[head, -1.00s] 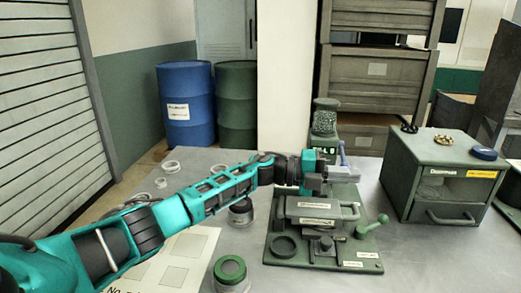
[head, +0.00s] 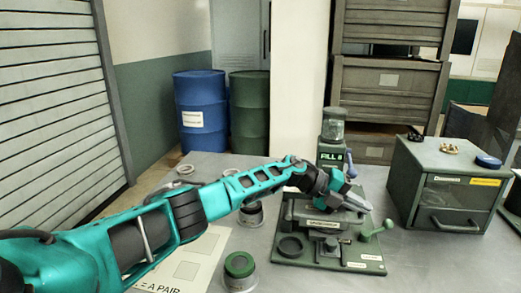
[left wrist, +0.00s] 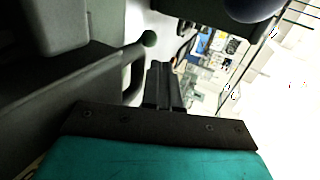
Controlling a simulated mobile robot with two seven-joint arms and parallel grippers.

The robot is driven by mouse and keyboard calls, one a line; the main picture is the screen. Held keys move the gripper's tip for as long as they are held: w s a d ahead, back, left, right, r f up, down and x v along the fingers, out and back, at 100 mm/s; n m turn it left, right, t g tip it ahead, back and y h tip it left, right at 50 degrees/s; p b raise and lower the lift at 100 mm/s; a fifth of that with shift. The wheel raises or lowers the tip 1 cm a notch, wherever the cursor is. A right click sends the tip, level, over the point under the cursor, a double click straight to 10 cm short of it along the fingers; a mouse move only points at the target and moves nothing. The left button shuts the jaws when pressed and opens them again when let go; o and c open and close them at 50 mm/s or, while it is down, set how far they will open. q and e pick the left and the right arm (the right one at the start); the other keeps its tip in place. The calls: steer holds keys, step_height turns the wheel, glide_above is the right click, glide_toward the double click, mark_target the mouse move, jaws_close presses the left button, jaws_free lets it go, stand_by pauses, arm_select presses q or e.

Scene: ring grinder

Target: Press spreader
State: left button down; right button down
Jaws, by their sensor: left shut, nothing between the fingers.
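A dark green bench fixture (head: 290,251) sits on the grey table, with a box-like block with a label (head: 318,224) on it and a lever with a green ball knob (head: 388,225) at its right. I cannot tell for sure which part is the spreader. My left gripper (head: 362,204) is over the back right of this block, pointing down and right, its fingers shut and empty. It hides part of the block; contact is unclear. In the left wrist view the shut fingers (left wrist: 163,88) lie beside a dark body with a bar handle (left wrist: 137,55). My right gripper is out of view.
A dispenser with a "FILL" display (head: 331,157) stands behind the fixture, with a blue lever (head: 350,165) close to my gripper. A green drawer cabinet (head: 405,190) stands right. A round green-topped container (head: 239,265) stands front left of the fixture.

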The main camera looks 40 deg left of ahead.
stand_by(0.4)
arm_select(q)
step_height(320, 180, up, 14)
steer(key=s+a+p, duration=0.1)
steer(key=a+p, duration=0.1)
steer(key=p, duration=0.1)
steer(key=shift+s+a+f, duration=0.2)
steer(key=shift+a, duration=0.2)
steer(key=shift+s, duration=0.1)
